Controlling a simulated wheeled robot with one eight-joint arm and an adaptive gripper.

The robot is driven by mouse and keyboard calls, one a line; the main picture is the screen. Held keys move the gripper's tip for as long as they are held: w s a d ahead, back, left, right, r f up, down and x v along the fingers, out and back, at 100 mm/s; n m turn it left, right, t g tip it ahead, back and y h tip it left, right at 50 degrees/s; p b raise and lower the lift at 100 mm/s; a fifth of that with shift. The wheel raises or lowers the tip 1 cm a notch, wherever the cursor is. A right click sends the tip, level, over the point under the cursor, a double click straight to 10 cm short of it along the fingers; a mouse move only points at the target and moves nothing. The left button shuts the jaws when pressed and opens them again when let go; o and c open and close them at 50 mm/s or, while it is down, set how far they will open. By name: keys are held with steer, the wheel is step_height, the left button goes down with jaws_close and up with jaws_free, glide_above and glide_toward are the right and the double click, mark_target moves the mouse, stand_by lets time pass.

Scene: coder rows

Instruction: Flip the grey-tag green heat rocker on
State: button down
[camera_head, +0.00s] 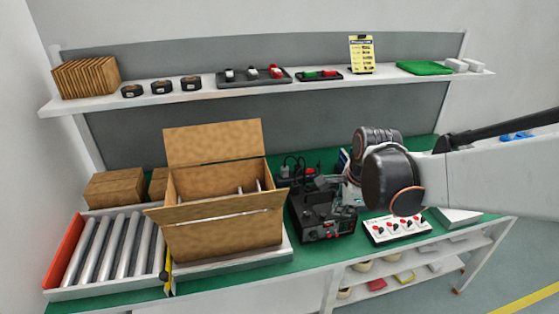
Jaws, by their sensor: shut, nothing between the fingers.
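A black coder machine (312,229) sits on the green bench top, right of the open cardboard box. Small red and pale controls show on its front, too small to read. I cannot make out the grey tag or the green heat rocker; it may be among these controls or hidden behind my arm. My gripper (350,203) is over the right side of the machine, at the end of my arm coming in from the right. It is shut and holds nothing. I cannot tell whether its tips touch the machine.
An open cardboard box (226,226) stands close left of the machine, beside a roller conveyor (108,250). A white panel with red and black knobs (397,228) lies to the right under my arm. A shelf (200,96) with tape rolls and trays runs above.

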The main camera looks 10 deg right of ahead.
mark_target(344, 228)
steer(key=w+d+f+m+g+p, duration=0.2)
steer(key=d+f+m, duration=0.6)
steer(key=m, duration=0.6)
steer(key=shift+w+d+f+g+p, duration=0.25)
steer(key=shift+f+g+p, duration=0.15)
steer(key=shift+f, duration=0.45)
steer(key=f+b, duration=0.1)
steer(key=f, duration=0.2)
steer(key=f+b, duration=0.1)
steer(key=f, duration=0.2)
steer(key=w+f+b, duration=0.1)
steer(key=f+b, duration=0.1)
steer(key=f, duration=0.2)
steer(key=shift+w+a+f+b, duration=0.1)
steer(key=shift+w+f+b, duration=0.1)
steer(key=shift+w, duration=0.35)
steer(key=shift+w+f+b, duration=0.1)
steer(key=shift+w+b, duration=0.05)
steer(key=shift+w, duration=1.2)
